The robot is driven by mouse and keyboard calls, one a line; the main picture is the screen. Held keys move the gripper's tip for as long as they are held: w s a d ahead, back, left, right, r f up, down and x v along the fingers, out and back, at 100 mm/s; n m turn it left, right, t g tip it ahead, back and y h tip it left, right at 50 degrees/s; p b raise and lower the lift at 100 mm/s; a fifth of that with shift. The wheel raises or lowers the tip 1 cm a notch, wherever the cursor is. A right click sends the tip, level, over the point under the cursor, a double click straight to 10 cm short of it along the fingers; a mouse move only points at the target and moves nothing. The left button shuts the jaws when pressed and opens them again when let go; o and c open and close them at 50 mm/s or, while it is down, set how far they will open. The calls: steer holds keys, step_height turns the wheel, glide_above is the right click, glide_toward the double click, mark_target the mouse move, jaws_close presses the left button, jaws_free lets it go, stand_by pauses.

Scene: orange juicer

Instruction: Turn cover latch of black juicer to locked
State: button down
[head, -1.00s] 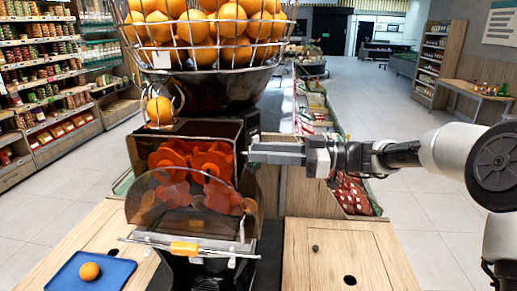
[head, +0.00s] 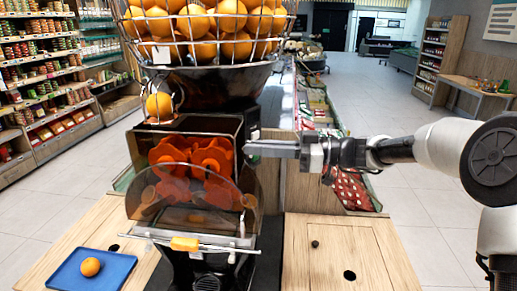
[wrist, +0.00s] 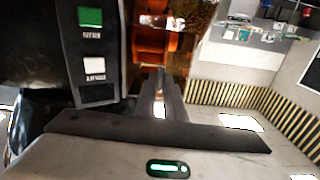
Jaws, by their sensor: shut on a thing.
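The black juicer (head: 222,92) stands at the centre of the head view. Its see-through front cover (head: 190,198) hangs in front of the orange pressing drums (head: 192,157), with a yellow-orange piece on the bar below it. My gripper (head: 247,148) reaches in from the right, with its fingertips at the right side edge of the juicer housing. In the wrist view the fingers (wrist: 161,92) are close together beside the juicer's dark side. They are shut on a small part there, which appears to be the cover latch. The fingers hide the part, so its turn position cannot be told.
A wire basket of oranges (head: 205,22) tops the juicer. A blue tray (head: 68,280) with one orange lies at the lower left of the wooden counter (head: 340,262). Green and white buttons (wrist: 91,17) sit beside the fingers. Produce displays stand behind.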

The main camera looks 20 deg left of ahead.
steer(key=shift+w+f+m, duration=0.1)
steer(key=shift+w+m, duration=0.05)
steer(key=shift+m, duration=4.2)
steer(key=shift+w+f+m, duration=0.1)
steer(key=shift+m, duration=4.55)
steer(key=c, duration=1.8)
jaws_free()
steer(key=shift+c, duration=0.2)
